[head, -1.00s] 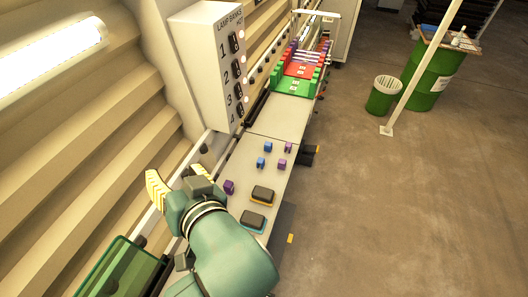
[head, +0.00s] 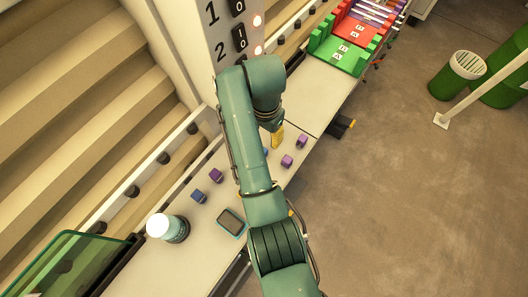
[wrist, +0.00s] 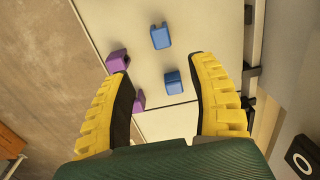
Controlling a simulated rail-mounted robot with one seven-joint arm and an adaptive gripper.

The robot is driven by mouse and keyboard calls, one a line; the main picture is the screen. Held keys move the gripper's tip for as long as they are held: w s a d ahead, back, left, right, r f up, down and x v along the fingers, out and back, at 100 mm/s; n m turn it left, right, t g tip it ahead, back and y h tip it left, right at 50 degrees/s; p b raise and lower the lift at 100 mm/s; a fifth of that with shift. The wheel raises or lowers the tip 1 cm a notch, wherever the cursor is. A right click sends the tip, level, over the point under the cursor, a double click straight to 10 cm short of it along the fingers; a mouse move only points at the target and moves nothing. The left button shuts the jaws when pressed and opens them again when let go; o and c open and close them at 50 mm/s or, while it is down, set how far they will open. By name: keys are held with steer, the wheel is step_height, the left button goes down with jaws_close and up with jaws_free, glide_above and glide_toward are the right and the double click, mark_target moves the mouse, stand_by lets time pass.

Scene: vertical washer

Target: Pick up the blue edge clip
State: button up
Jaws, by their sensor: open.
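Two small blue clips show in the wrist view, one upper (wrist: 160,37) and one lower (wrist: 173,82), both on the pale bench top. The lower one appears between the fingertips of my gripper (wrist: 160,70), nearer the right finger. I cannot tell how far below the fingers it lies. My gripper is open and empty. In the head view my gripper (head: 277,138) is over the bench, and my arm hides most of a blue clip (head: 265,153). Another blue clip (head: 199,196) lies left of my arm.
Two purple clips (wrist: 118,60) (wrist: 139,100) lie by the left finger. Another purple clip (head: 215,175) lies left of my arm. A dark teal-edged block (head: 231,222) and a white-topped jar (head: 168,228) are on the near bench. Red and green racks (head: 338,53) stand farther along.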

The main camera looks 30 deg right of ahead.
step_height(320, 180, down, 2)
steer(key=shift+f+p, duration=0.15)
steer(key=shift+p, duration=0.75)
step_height(320, 180, down, 4)
steer(key=shift+r+p, duration=0.2)
steer(key=shift+p, duration=0.1)
steer(key=f, duration=0.1)
steer(key=f+p, duration=0.1)
steer(key=f, duration=0.3)
steer(key=shift+a+f, duration=0.1)
steer(key=shift+a, duration=0.3)
steer(key=c, duration=0.9)
